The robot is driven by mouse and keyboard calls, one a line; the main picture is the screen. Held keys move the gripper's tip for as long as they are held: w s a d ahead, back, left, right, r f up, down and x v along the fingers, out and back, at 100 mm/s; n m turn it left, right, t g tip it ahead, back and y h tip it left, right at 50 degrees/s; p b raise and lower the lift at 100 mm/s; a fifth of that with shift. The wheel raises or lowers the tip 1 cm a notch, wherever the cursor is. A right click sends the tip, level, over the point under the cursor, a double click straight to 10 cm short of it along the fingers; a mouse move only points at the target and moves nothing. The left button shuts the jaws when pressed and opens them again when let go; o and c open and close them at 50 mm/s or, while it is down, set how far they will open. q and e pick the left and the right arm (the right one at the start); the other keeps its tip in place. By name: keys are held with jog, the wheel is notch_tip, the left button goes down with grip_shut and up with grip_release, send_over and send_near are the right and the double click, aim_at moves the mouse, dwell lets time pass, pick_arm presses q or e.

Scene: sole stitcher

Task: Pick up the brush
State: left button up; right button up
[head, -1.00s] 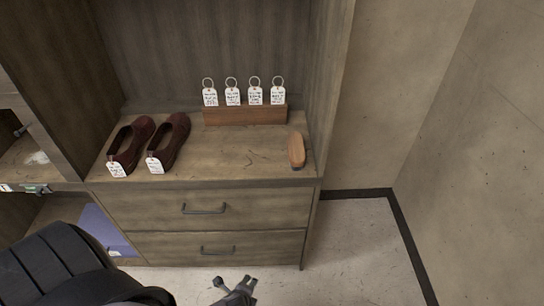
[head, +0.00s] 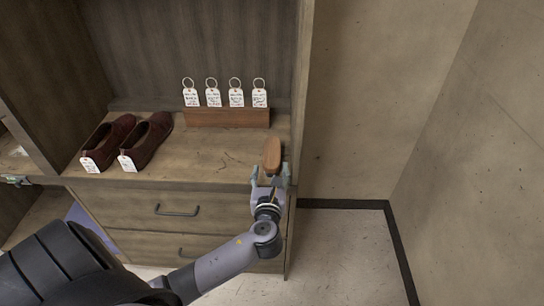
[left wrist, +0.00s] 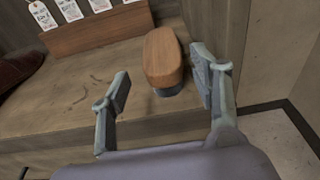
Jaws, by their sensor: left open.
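The brush (head: 272,154) has a wooden back and lies on the shelf near its right front edge. In the left wrist view the brush (left wrist: 164,58) shows its tan wooden back and a dark lower part at the near end. My left gripper (head: 271,175) is open at the near end of the brush, just at the shelf's front edge. In the left wrist view its two fingers (left wrist: 160,92) stand apart, one on each side of the brush's line. The right finger is close to the brush. The brush's far end lies beyond the fingertips. My right gripper is not in view.
A pair of dark red shoes (head: 146,140) with tags stands on the left of the shelf (head: 205,158). A wooden block (head: 228,117) with several ringed tags stands behind. The cabinet's right side panel (head: 299,80) is close to the brush. Drawers with handles (head: 177,211) are below.

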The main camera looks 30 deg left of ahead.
aim_at(272, 151)
pick_arm(q)
jog(key=x, duration=1)
jog(key=shift+w+a, duration=0.1)
jog(key=shift+w, duration=0.2)
jog(key=shift+c, duration=0.2)
jog(key=c, duration=0.9)
jog(key=shift+c, duration=0.4)
jog(key=shift+r, duration=0.15)
